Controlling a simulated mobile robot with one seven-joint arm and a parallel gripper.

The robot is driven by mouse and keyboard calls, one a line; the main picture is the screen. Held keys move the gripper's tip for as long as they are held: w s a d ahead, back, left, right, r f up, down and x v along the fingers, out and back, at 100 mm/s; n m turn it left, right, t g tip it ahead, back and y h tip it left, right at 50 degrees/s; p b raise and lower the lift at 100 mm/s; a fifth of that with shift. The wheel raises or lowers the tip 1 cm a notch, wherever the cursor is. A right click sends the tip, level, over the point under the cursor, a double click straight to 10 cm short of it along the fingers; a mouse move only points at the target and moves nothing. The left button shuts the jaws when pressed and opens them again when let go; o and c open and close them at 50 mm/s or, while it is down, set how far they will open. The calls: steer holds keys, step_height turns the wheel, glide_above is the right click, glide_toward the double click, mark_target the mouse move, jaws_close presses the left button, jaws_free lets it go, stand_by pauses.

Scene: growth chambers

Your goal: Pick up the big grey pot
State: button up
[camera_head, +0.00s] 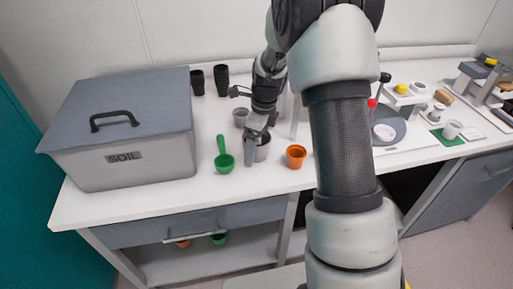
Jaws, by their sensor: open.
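A larger grey pot (262,153) stands upright on the white bench, just left of an orange pot (296,156). A smaller-looking grey pot (240,118) stands behind it, to the left. My gripper (257,146) is open and points down at the larger grey pot. One finger shows along the pot's left side, close to it. I cannot tell whether it touches the pot, and the other finger is not clear to see. Part of the pot is hidden behind the gripper.
A green scoop (223,157) lies close on the left. A grey soil bin (125,165) fills the bench's left end. Black pots (221,80) stand at the back. My arm hides the middle of the bench. A scale (388,132) and small items stand on the right.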

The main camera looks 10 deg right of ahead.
steer(key=shift+r, duration=0.1)
steer(key=c, duration=1.2)
